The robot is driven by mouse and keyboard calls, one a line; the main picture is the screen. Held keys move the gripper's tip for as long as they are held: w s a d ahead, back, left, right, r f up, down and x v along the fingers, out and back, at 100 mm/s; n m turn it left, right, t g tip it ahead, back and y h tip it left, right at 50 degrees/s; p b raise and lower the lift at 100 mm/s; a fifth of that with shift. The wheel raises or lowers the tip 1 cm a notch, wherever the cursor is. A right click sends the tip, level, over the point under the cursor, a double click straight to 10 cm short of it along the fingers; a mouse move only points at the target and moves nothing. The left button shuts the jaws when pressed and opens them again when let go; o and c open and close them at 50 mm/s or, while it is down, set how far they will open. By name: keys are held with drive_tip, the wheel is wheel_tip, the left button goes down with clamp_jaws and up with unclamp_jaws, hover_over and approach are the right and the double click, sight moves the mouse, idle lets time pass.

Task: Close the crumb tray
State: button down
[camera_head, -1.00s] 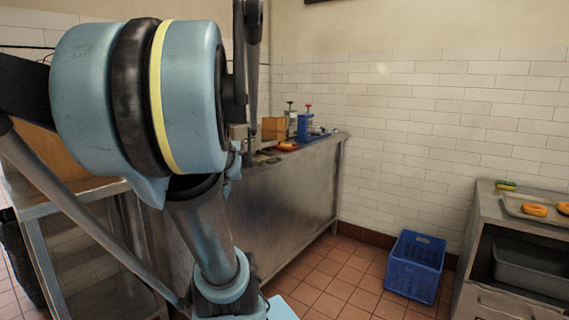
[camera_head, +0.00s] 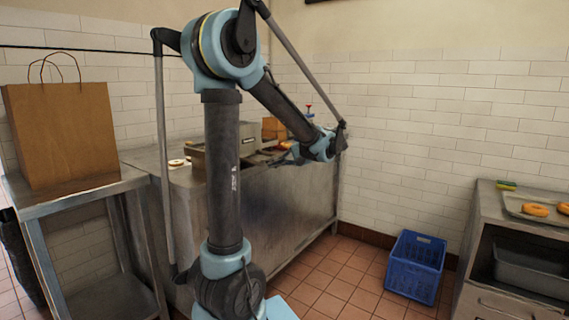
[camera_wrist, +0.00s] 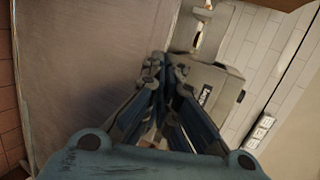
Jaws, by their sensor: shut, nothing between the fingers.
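My gripper (camera_wrist: 167,72) points up the picture in the wrist view, its fingertips close together and empty. A grey metal appliance with a dark label (camera_wrist: 222,88), which looks like the toaster, is just beyond and right of the fingers. A pale flat piece (camera_wrist: 209,36) sticks out from it, with a small tab at its end; it may be the crumb tray, but I cannot be sure. In the head view the appliance (camera_head: 250,140) stands on the steel counter (camera_head: 285,195), partly behind my arm. My gripper there is small and dark beside it, and the tray cannot be made out.
A brown paper bag (camera_head: 62,135) stands on a steel table at the left. A small wooden box (camera_head: 272,127) is at the back of the counter. A blue crate (camera_head: 415,266) is on the floor. A tray of bagels (camera_head: 535,209) sits on the right unit.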

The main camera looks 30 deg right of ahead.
drive_tip(key=s+d+r+m+t+h, duration=0.1)
drive_tip(key=s+d+t, duration=0.15)
drive_tip(key=d, duration=0.45)
drive_tip(key=s+d+r+m+t, duration=0.1)
drive_tip(key=s+d, duration=0.3)
drive_tip(key=d, duration=0.3)
drive_tip(key=x, duration=1.4)
drive_tip(key=shift+s+a+f, duration=0.2)
drive_tip(key=shift+a, duration=0.05)
